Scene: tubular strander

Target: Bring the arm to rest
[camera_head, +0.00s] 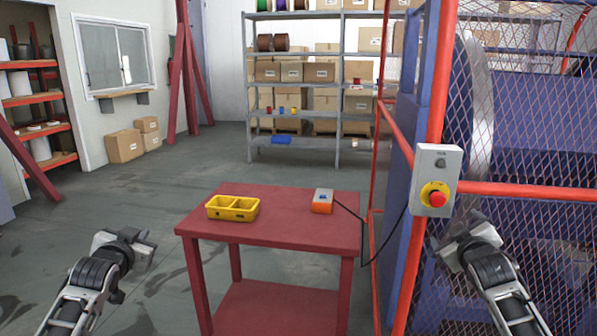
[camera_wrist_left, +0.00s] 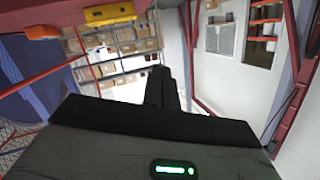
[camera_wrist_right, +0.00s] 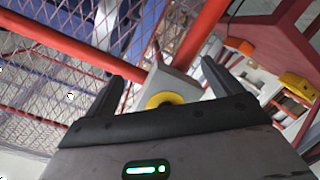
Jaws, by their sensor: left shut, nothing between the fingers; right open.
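My left arm comes in at the lower left of the head view. Its gripper (camera_head: 143,243) is in the air left of the red table, apart from it. In the left wrist view the two fingers (camera_wrist_left: 163,88) are together with nothing between them. My right arm comes in at the lower right. Its gripper (camera_head: 462,232) is in front of the mesh fence, below the control box with the red stop button (camera_head: 437,198). In the right wrist view its fingers (camera_wrist_right: 160,80) stand apart and empty, with the yellow-ringed box (camera_wrist_right: 178,90) beyond them.
The red table (camera_head: 285,228) holds a yellow two-part bin (camera_head: 232,214) and an orange-and-grey device (camera_head: 322,202) with a black cable. The orange-framed mesh fence (camera_head: 530,190) stands close on the right. Shelves with cartons (camera_head: 310,112) are at the back. Floor left of the table is clear.

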